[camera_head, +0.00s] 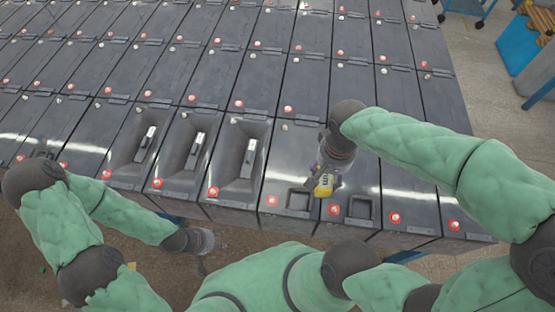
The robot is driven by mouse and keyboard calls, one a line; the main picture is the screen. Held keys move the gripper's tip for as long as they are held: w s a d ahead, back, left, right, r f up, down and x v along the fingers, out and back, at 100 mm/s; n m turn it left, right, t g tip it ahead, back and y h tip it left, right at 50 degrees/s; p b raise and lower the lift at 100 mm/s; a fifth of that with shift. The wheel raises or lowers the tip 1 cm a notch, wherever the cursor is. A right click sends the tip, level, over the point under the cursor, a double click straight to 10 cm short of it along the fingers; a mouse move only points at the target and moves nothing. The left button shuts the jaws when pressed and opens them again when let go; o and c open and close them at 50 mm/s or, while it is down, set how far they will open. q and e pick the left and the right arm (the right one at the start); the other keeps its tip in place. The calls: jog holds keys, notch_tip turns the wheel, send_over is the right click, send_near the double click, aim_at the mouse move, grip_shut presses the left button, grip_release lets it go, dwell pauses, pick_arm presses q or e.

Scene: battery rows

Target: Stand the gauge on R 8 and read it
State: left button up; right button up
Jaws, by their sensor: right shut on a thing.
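My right gripper (327,172) is shut on a yellow gauge (325,187) with dark marking on its face. It holds the gauge over the front row of batteries, between two small square recesses. Whether the gauge touches a battery top is hidden by the view. A battery with a square recess (298,200) is left of the gauge, and another (360,207) is right of it. No label reading R 8 is legible, and no reading on the gauge can be made out. My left gripper (208,240) is low, in front of the battery edge, with no object visible in it.
Rows of dark grey batteries (270,70) with red and white terminals fill the table. Three front batteries have long recesses (185,155) with bars inside. A blue cart (468,8) and a blue bin (520,45) stand at the back right. Floor is open there.

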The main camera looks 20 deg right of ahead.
jog(key=shift+w+f, duration=0.15)
jog(key=shift+w, duration=0.15)
jog(key=w+f, duration=0.3)
jog(key=w, duration=0.1)
jog(key=w+f+b, duration=0.1)
jog(key=w+f, duration=0.2)
jog(key=w, duration=0.1)
jog(key=w+a+f, duration=0.1)
jog(key=w+f, duration=0.2)
jog(key=w, duration=0.1)
jog(key=shift+w, duration=0.4)
jog(key=shift+w+f, duration=0.2)
jog(key=shift+f, duration=0.35)
jog(key=shift+f+b, duration=0.35)
jog(key=shift+f, duration=0.95)
jog(key=shift+f, duration=0.25)
jog(key=o, duration=1.5)
